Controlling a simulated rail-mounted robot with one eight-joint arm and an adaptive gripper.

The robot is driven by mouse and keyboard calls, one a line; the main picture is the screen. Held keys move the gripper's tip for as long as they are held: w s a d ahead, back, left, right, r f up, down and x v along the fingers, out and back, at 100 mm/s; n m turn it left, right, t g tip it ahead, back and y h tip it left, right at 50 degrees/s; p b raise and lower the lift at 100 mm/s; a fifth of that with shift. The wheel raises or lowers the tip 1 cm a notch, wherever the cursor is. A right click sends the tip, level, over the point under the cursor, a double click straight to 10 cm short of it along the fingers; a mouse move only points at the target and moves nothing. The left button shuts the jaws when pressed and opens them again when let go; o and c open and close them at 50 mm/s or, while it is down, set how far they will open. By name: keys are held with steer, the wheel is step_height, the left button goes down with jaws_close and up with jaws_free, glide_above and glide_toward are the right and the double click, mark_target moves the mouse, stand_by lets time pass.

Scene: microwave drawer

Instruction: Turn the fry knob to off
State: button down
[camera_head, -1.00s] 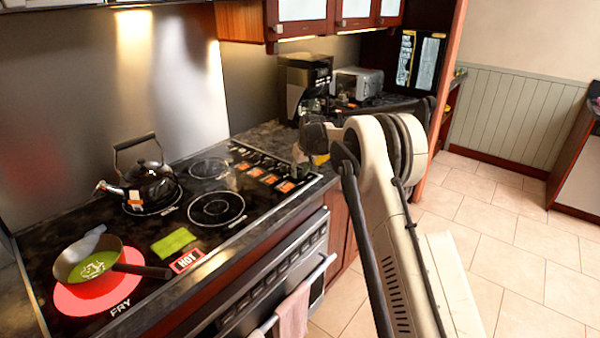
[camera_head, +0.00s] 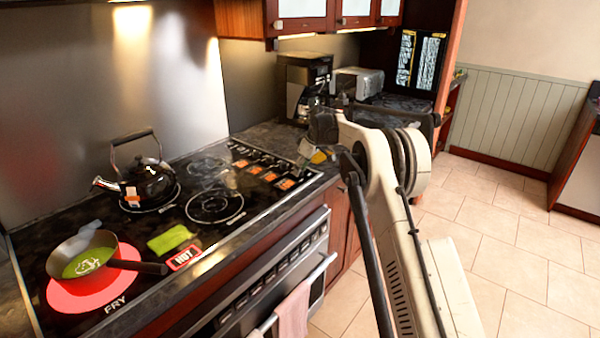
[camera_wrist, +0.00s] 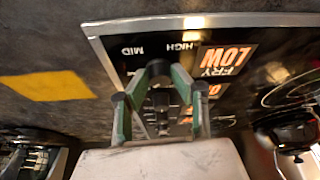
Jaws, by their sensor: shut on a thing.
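The cooktop control strip (camera_head: 262,165) runs along the right end of the black cooktop. My gripper (camera_head: 308,152) is over its far right end. In the wrist view my gripper (camera_wrist: 160,92) has its green-sided fingers closed around a small dark fry knob (camera_wrist: 160,99), mostly hidden between them. Beside it an orange-lit label (camera_wrist: 226,60) reads "FRY LOW", upside down; "MID" and "HIGH" are printed next to it. The knob's pointer cannot be made out. The fry burner (camera_head: 75,296) glows red under a pan (camera_head: 85,262) with green contents.
A kettle (camera_head: 147,182) stands on a back burner. A green cloth (camera_head: 170,239) and a lit "HOT" sign (camera_head: 184,257) are near the pan handle. A yellow item (camera_wrist: 45,86) lies beside the strip. A coffee maker (camera_head: 305,85) and toaster (camera_head: 357,84) stand behind.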

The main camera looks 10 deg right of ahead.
steer(key=n, duration=0.2)
steer(key=n+g, duration=0.1)
steer(key=n, duration=0.1)
steer(key=shift+w+g+y, duration=0.1)
steer(key=shift+g+y, duration=0.2)
steer(key=shift+y, duration=0.1)
steer(key=shift+n+g+p, duration=0.4)
steer(key=shift+n+p, duration=0.6)
steer(key=shift+n, duration=0.4)
steer(key=shift+n+p, duration=0.4)
steer(key=shift+n, duration=0.1)
steer(key=c, duration=1.5)
jaws_free()
steer(key=shift+o, duration=0.2)
steer(key=shift+m+b, duration=0.3)
